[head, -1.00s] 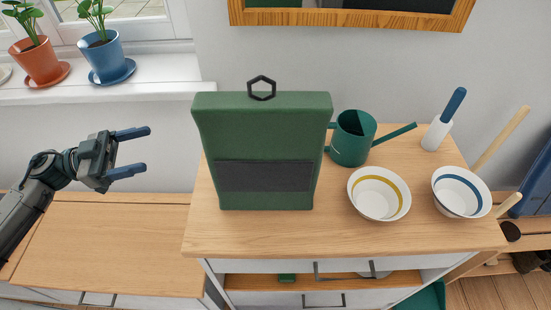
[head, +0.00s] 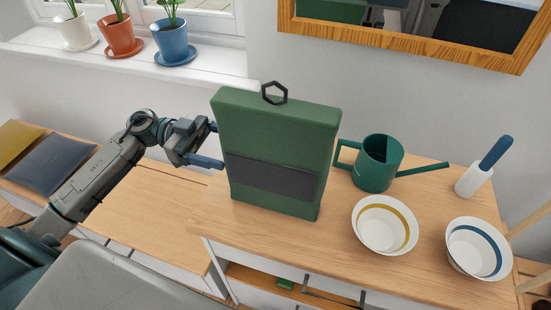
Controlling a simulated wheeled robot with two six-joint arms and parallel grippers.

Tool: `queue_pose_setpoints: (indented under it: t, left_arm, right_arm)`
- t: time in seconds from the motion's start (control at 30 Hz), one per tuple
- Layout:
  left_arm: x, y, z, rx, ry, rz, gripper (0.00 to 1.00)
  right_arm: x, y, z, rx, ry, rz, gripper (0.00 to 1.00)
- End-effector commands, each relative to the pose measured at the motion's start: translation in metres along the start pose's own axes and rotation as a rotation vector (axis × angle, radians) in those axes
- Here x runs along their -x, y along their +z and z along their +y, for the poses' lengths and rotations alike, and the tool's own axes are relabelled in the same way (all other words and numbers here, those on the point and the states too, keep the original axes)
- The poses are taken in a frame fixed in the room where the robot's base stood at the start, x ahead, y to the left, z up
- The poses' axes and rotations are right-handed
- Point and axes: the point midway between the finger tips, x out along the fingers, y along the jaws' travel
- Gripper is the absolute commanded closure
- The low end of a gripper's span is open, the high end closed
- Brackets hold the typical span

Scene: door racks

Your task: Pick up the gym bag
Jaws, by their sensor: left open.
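The gym bag (head: 278,136) is a green upright block with a dark panel low on its front and a black hexagonal loop (head: 275,93) on top. It stands on the wooden cabinet top. My left gripper (head: 217,145) is open at the bag's left side, its blue fingers pointing right toward it. The fingertips are close to the bag's left edge; I cannot tell whether they touch it. Nothing is between the fingers that I can see. My right gripper is not in view.
A green watering can (head: 376,163) stands right of the bag. Two white bowls, one yellow-banded (head: 384,224) and one blue-banded (head: 478,248), and a blue-handled brush (head: 484,168) are further right. Potted plants line the windowsill (head: 120,62). A framed mirror (head: 420,48) hangs behind.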

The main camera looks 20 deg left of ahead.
Motion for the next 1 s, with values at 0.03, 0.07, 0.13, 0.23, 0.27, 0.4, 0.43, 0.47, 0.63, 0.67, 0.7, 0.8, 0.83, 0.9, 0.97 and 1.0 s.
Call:
queue_pose_setpoints:
  t: [0.03,0.07,0.13,0.23,0.27,0.4,0.43,0.47,0.63,0.67,0.7,0.8,0.83,0.9,0.97,1.0]
  left_arm:
    - [-0.004,-0.001,0.000,-0.001,0.000,0.002,0.25]
    - [-0.005,-0.001,0.000,-0.001,0.000,0.002,0.25]
    - [-0.007,-0.001,0.000,-0.001,0.000,0.001,0.25]
    - [-0.011,-0.003,-0.001,-0.002,-0.001,0.002,0.25]
    - [-0.014,-0.004,-0.001,-0.002,0.000,0.004,0.25]
    - [-0.030,-0.007,-0.002,-0.001,0.000,0.006,0.25]
    - [-0.034,-0.008,-0.002,-0.001,0.000,0.005,0.25]
    - [-0.037,-0.008,-0.003,-0.002,0.000,0.006,0.25]
    - [-0.053,-0.006,-0.003,-0.001,0.000,0.004,0.25]
    - [-0.055,-0.006,-0.003,-0.002,-0.001,0.003,0.25]
    - [-0.056,-0.005,-0.003,-0.002,-0.001,0.001,0.25]
    - [-0.058,-0.005,-0.003,-0.001,-0.001,0.001,0.25]
    - [-0.059,-0.004,-0.003,0.000,-0.001,0.001,0.25]
    - [-0.058,-0.004,-0.003,0.000,-0.001,0.000,0.25]
    - [-0.058,-0.004,-0.003,0.000,-0.001,0.000,0.25]
    - [-0.058,-0.004,-0.003,0.000,-0.001,0.000,0.27]
  right_arm:
    - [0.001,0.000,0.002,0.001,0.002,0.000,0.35]
    - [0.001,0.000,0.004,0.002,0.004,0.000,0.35]
    - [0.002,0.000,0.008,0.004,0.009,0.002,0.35]
    - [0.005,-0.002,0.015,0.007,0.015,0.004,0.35]
    - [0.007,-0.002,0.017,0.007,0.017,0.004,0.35]
    - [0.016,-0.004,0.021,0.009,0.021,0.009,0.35]
    - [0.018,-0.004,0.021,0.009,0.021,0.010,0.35]
    - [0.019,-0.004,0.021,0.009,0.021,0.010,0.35]
    - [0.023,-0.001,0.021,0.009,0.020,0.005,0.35]
    - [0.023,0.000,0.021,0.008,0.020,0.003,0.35]
    - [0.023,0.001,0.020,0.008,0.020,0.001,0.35]
    - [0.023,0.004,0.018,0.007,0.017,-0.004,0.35]
    - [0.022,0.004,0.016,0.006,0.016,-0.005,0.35]
    - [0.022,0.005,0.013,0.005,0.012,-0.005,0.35]
    - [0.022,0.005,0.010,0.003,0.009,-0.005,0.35]
    - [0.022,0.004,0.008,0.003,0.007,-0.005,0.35]
